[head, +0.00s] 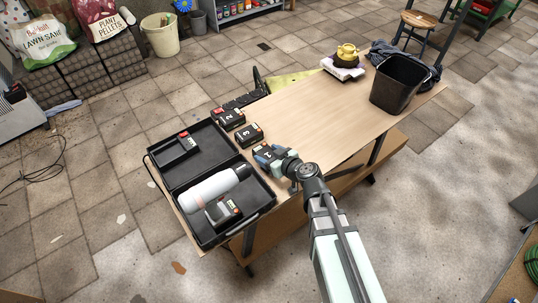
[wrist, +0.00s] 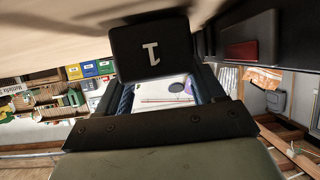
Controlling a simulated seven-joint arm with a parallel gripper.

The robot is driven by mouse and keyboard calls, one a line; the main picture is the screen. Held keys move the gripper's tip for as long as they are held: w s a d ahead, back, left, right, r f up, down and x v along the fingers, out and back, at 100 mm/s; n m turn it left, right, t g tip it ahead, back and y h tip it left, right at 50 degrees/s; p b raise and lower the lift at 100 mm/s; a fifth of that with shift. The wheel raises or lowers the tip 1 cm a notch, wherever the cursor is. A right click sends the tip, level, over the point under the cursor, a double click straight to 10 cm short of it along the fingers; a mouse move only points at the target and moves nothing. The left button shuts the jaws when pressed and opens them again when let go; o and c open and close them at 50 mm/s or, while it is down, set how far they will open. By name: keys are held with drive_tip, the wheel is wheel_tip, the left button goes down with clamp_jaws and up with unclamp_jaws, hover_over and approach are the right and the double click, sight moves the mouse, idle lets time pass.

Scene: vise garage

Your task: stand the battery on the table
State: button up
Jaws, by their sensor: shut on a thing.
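My gripper (head: 273,156) is over the table's near edge (head: 320,117), right of the open case. It is shut on a black battery (head: 264,157) with a white mark. In the wrist view the battery (wrist: 150,48) is between the fingers and shows a "1", upside down in the picture. The tabletop fills the top left of that view, close to the battery. I cannot tell whether the battery touches the table. Two similar batteries, marked 2 (head: 229,117) and 3 (head: 249,134), sit on the table behind it.
An open black case (head: 187,197) lies at the table's left end, holding a white bottle (head: 213,187) and dark tools with red parts. A black bin (head: 399,84), dark cloth (head: 431,72) and a yellow object (head: 347,52) stand at the right end. The middle of the table is clear.

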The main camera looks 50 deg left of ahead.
drive_tip(key=shift+f, duration=0.15)
drive_tip(key=o, duration=1.6)
drive_tip(key=shift+c, duration=0.2)
drive_tip(key=shift+d, duration=0.1)
drive_tip(key=shift+v, duration=3.65)
drive_tip(key=shift+w, duration=0.1)
